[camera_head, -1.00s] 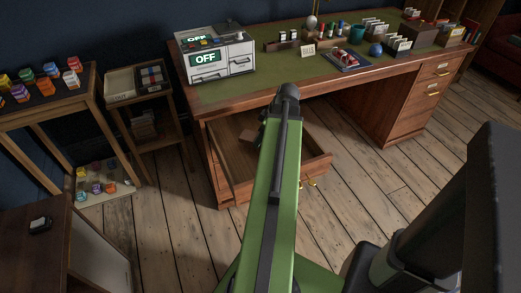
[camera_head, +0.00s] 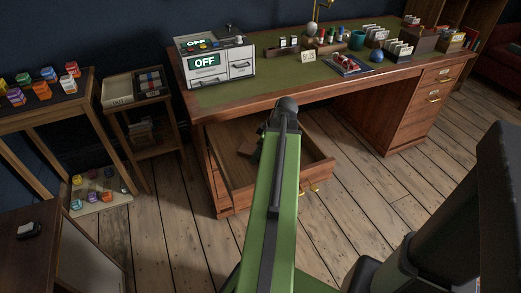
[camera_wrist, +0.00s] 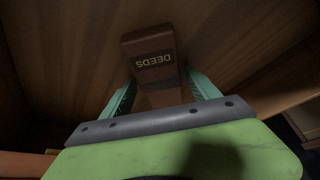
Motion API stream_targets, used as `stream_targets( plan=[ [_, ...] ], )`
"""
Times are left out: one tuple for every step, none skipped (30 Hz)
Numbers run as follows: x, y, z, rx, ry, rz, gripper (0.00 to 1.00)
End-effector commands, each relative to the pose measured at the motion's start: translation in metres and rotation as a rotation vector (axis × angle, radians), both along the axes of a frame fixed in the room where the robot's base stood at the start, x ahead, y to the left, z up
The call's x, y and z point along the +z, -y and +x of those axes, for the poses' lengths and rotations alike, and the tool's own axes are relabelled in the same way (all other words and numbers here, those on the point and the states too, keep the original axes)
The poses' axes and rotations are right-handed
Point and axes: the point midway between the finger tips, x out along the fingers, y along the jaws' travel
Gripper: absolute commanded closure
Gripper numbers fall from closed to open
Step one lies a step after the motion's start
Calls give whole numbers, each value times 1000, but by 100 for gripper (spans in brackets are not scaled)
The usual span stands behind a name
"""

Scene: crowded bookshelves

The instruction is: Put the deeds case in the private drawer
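The deeds case (camera_wrist: 158,62) is a brown case marked DEEDS, which reads upside down in the wrist view. It sits between the two teal fingers of my gripper (camera_wrist: 162,84), whose tips close in on its sides. Wooden boards lie behind it. In the head view a dark brown shape, apparently the case (camera_head: 248,149), shows inside the open drawer (camera_head: 318,170) at the left of the desk, just left of my arm's end. My arm hides part of the drawer, and the fingers are hard to see there. I cannot tell whether the case touches the drawer floor.
The desk (camera_head: 270,86) stands over the drawer, with a machine reading OFF (camera_head: 215,62) on its left end. A shelf with colored jars (camera_head: 45,95) and a small side table (camera_head: 135,95) stand left. Wooden floor is clear in front of the desk.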

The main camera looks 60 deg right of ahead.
Motion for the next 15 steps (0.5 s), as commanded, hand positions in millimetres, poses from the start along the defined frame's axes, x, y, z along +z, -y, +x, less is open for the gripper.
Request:
stream_targets(
  plan=[
    [0,0,0,0,0,0,24],
    [0,0,0,0,0,0,24],
    [0,0,0,0,0,0,24],
    [0,0,0,0,0,0,24],
    [0,0,0,0,0,0,24],
    [0,0,0,0,0,0,24],
    [0,0,0,0,0,0,24],
    [0,0,0,-1,0,0,24],
    [1,0,0,-1,0,0,24],
    [1,0,0,-1,0,0,24],
    [2,0,0,-1,0,0,24],
    [5,0,0,-1,0,0,24],
    [7,0,-1,-1,0,0,24],
    [10,0,-2,-1,0,0,24],
    [15,1,-3,-1,0,-1,24]
  ],
)
